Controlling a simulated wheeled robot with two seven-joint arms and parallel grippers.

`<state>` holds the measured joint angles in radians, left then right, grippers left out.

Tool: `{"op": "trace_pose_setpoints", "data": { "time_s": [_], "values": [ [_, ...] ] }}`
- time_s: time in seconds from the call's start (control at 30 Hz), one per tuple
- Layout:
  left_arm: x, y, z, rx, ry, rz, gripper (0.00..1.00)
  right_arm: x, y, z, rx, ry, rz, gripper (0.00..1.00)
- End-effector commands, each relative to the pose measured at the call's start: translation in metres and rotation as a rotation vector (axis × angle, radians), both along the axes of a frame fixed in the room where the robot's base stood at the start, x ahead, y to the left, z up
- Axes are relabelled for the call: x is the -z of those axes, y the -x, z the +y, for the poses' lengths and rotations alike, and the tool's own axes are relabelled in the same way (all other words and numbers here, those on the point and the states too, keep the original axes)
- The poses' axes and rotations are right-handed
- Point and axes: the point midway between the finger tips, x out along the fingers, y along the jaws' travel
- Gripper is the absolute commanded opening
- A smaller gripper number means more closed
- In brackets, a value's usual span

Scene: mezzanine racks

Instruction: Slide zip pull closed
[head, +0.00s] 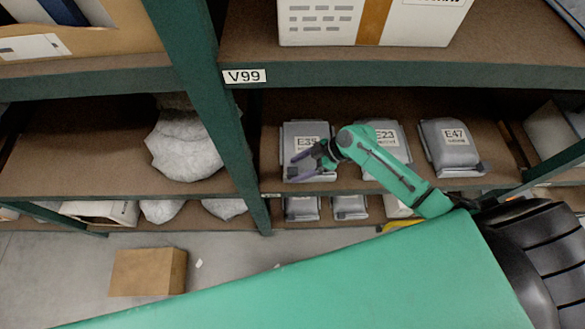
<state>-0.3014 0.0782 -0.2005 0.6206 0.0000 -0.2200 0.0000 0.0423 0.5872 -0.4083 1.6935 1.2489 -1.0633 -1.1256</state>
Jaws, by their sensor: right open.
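Three grey pouches lie in a row on the middle shelf. The left one, labelled E35 (306,132), is under my right gripper; the middle one is labelled E23 (388,132) and the right one E47 (452,146). A dark strip runs along the front edge of the E47 pouch. My right gripper (296,167) is open over the front part of the E35 pouch, its fingers pointing left. I cannot make out a zip pull; the gripper hides part of that pouch. Whether the fingers touch it I cannot tell. My left gripper is out of view.
A green rack post (205,90) stands left of the pouches. The upper shelf edge, with label V99 (244,76), runs above them. A wrapped grey bundle (184,146) lies left of the post. A cardboard box (148,272) stands on the floor.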

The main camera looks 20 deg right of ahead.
Motion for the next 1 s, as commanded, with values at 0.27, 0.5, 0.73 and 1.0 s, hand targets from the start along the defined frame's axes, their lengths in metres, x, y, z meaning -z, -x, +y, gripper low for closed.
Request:
{"op": "trace_pose_setpoints", "data": {
  "time_s": [0.27, 0.5, 0.73, 1.0],
  "values": [
    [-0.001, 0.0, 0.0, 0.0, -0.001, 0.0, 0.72, 0.02, -0.005, 0.019, 0.001, -0.001, 0.0, 0.7],
    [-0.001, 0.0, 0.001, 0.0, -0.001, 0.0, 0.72, 0.02, -0.005, 0.018, 0.001, 0.0, 0.0, 0.43],
    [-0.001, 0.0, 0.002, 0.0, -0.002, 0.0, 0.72, 0.019, -0.005, 0.018, 0.001, 0.0, 0.0, 0.0],
    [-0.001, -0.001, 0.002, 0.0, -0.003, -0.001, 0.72, 0.019, -0.005, 0.018, 0.001, 0.0, 0.0, 0.0]
  ]
}}
